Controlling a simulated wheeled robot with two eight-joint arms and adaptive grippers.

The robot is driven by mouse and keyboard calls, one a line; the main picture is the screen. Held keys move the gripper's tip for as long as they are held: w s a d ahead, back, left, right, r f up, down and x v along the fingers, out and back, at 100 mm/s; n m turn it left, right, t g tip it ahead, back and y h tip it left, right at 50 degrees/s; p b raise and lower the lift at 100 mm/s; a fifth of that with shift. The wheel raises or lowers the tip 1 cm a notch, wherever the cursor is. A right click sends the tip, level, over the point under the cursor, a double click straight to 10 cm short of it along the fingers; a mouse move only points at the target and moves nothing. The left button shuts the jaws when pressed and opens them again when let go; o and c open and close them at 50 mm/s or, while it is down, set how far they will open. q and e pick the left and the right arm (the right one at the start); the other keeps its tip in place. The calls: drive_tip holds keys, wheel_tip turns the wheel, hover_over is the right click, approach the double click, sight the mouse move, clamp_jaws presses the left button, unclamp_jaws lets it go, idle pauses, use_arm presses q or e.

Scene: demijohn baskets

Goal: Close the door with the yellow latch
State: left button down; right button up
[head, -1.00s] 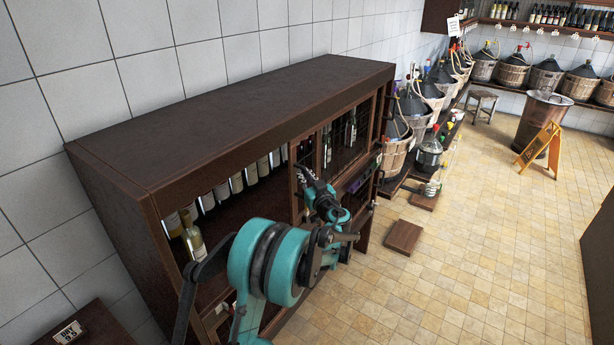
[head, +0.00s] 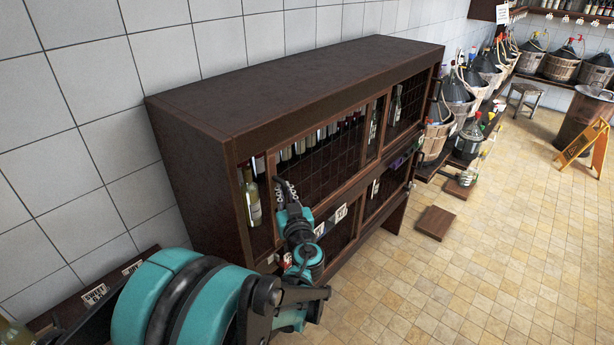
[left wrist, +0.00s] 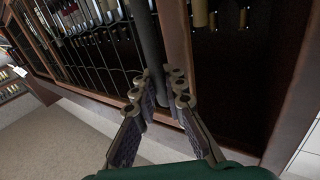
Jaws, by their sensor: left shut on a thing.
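The wooden cabinet (head: 290,70) has wire-mesh door panels along its front. The upper near mesh door (head: 325,165) covers most of its opening. A narrow gap with a bottle (head: 252,203) shows between it and the cabinet's near-left post. My left gripper (head: 286,190) is at this door's near edge. In the left wrist view the gripper (left wrist: 160,90) is shut on a grey upright bar, the door handle (left wrist: 146,35), beside the door's wooden edge. I cannot make out a yellow latch. My right gripper is not in view.
A lower shelf with price cards sits below the door. A dark wooden block (head: 435,222) lies on the tiled floor. Demijohn baskets (head: 436,138) line the wall beyond, with a stool (head: 524,98) and a yellow floor sign (head: 582,145).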

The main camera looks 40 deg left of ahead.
use_arm(q)
drive_tip(key=s, duration=0.9)
drive_tip(key=shift+a+p, duration=0.4)
drive_tip(key=c, duration=1.8)
unclamp_jaws()
drive_tip(key=shift+c, duration=0.2)
drive_tip(key=v, duration=0.7)
drive_tip(key=shift+s+d, duration=0.2)
drive_tip(key=shift+s, duration=0.05)
